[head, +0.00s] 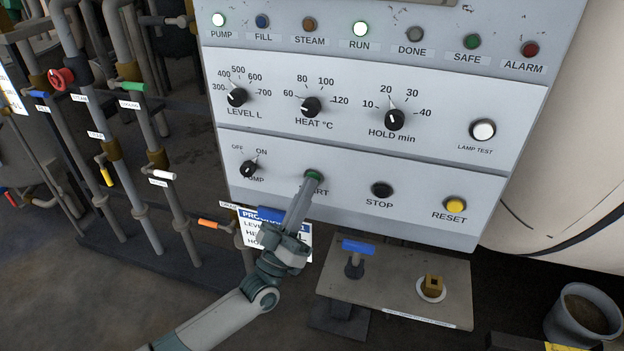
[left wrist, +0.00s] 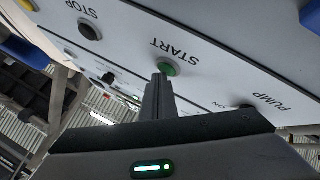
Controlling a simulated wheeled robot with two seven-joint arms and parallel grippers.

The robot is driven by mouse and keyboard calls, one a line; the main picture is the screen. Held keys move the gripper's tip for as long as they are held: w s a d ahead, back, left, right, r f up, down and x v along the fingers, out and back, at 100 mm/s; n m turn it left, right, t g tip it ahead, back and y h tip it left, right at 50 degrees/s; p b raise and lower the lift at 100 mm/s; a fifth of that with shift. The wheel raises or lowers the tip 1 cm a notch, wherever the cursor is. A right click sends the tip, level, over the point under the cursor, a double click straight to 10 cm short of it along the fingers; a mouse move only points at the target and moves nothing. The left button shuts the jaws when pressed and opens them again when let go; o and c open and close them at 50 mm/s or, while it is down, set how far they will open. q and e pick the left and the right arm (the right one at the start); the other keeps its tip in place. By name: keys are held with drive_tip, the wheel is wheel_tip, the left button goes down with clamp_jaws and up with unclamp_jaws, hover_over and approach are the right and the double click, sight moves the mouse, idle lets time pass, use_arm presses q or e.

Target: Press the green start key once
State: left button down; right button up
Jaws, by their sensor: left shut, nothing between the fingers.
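The green start key (head: 314,175) sits on the lower strip of the grey control panel, right of the pump switch. My left gripper (head: 310,184) is shut and empty, its fingertips at the key and covering part of it and its label. In the left wrist view the green key (left wrist: 168,67) shows beside the START label, just beyond the shut fingertips (left wrist: 159,79). I cannot tell whether the tips touch the key or how far it is pushed in. My right gripper is not in view.
The black STOP key (head: 381,190) and yellow RESET key (head: 455,205) are to the right. The pump switch (head: 249,168) is to the left. The PUMP lamp (head: 218,19) and RUN lamp (head: 360,28) are lit. A small shelf (head: 395,290) is below; pipes with coloured valves stand left.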

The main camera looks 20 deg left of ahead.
use_arm(q)
drive_tip(key=shift+s, duration=0.1)
drive_tip(key=shift+s+p, duration=0.4)
drive_tip(key=shift+s, duration=0.4)
drive_tip(key=s+p, duration=0.2)
drive_tip(key=s, duration=0.3)
drive_tip(key=shift+a, duration=0.1)
idle(0.9)
